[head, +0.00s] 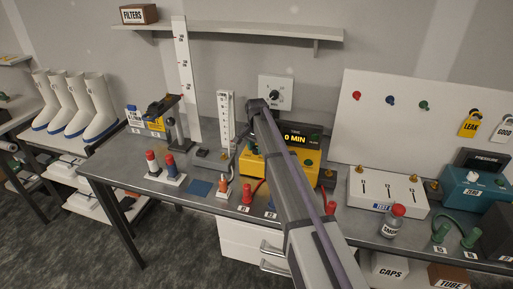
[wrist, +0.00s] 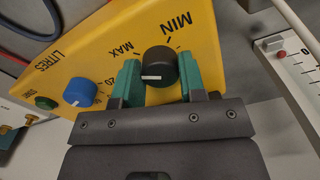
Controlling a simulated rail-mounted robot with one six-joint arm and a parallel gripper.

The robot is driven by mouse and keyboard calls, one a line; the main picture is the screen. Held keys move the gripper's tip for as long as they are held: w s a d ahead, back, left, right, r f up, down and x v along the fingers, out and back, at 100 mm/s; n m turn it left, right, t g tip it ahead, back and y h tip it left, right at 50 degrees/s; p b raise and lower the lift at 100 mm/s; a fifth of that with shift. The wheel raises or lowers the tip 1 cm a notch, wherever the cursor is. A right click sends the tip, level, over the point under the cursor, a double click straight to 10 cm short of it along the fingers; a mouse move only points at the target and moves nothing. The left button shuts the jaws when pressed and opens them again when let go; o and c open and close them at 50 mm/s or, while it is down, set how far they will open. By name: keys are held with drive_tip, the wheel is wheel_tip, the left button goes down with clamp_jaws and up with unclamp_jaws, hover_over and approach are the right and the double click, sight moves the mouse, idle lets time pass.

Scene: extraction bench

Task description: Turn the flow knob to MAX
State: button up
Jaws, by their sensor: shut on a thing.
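The flow knob (wrist: 160,62) is black and round with a white pointer line, on the yellow pump face (wrist: 215,50) in the wrist view. Its pointer is toward the left of the picture. The word MAX is printed to the knob's upper left and MIN to its upper right. My gripper (wrist: 158,72) has its two teal fingers on either side of the knob, shut on it. In the head view the yellow pump (head: 252,168) stands mid-bench, partly covered by my arm, which also hides the knob.
A blue knob (wrist: 79,92) and a green START button (wrist: 46,103) are on the same face, left of the fingers. In the head view, a white valve box (head: 388,188) stands right of the pump, and a tall white ruler (head: 183,75) behind left.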

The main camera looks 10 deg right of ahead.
sight(256, 147)
drive_tip(key=shift+m, duration=1.7)
drive_tip(key=o, duration=0.9)
wheel_tip(256, 147, up, 11)
drive_tip(key=p, duration=1.1)
drive_tip(key=shift+f, duration=0.15)
